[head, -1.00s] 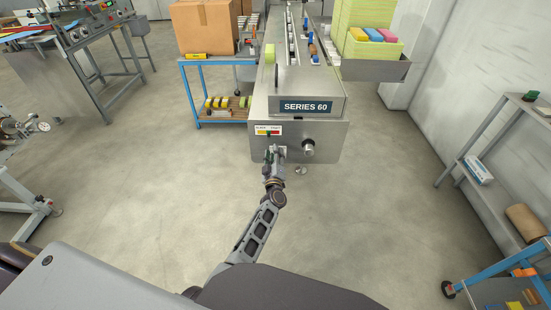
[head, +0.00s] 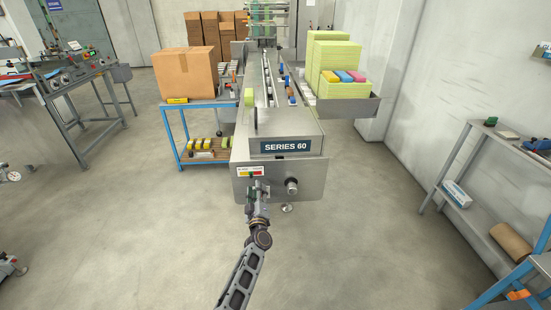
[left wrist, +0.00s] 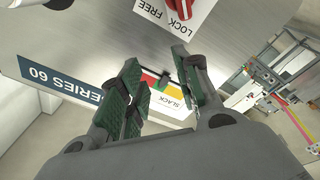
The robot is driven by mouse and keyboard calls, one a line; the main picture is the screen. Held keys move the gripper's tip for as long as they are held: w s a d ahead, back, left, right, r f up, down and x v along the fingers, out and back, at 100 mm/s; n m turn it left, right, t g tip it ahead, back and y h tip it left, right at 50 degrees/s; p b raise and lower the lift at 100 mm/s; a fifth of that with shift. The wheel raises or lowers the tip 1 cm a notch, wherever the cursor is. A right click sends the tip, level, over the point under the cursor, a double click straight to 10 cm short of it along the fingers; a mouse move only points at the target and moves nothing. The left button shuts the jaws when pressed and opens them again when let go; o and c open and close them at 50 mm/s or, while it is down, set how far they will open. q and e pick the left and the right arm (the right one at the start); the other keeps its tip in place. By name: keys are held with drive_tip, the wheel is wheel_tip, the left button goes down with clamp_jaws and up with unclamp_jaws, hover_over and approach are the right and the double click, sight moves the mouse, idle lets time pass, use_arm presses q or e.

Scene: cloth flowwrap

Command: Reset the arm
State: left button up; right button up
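My left gripper (head: 256,190) is in front of the face of the machine marked SERIES 60 (head: 285,147), just below a small coloured label (head: 250,171). In the left wrist view, its two green-padded fingers (left wrist: 160,95) stand apart, so it is open. A small dark lever (left wrist: 165,78) on the red, green and yellow SLACK label (left wrist: 168,88) shows through the gap; no grip on it is visible. A red knob (left wrist: 183,8) on a LOCK/FREE plate (left wrist: 176,16) is beyond the fingertips. My right gripper is not in view.
A silver knob (head: 292,186) sticks out right of the gripper. A blue-framed cart (head: 178,143) with a cardboard box (head: 186,73) stands left of the machine. A shelf (head: 497,155) lines the right wall.

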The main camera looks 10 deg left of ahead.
use_arm(q)
drive_tip(key=s+d+f+g, duration=0.1)
drive_tip(key=s+d+f, duration=0.2)
drive_tip(key=f, duration=0.4)
drive_tip(key=shift+s+d+f+h, duration=0.2)
drive_tip(key=shift+s+h, duration=0.1)
drive_tip(key=shift+s, duration=0.45)
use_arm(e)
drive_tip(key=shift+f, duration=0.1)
use_arm(q)
drive_tip(key=shift+f+x, duration=0.2)
drive_tip(key=shift+x, duration=2.25)
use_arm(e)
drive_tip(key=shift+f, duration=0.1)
use_arm(q)
drive_tip(key=shift+a+r, duration=0.15)
drive_tip(key=shift+w+a+r+p, duration=0.1)
drive_tip(key=shift+r+p, duration=2.3)
drive_tip(key=shift+r, duration=0.2)
drive_tip(key=shift+w+r+p, duration=0.15)
drive_tip(key=shift+r+p, duration=2.2)
drive_tip(key=shift+r, duration=0.5)
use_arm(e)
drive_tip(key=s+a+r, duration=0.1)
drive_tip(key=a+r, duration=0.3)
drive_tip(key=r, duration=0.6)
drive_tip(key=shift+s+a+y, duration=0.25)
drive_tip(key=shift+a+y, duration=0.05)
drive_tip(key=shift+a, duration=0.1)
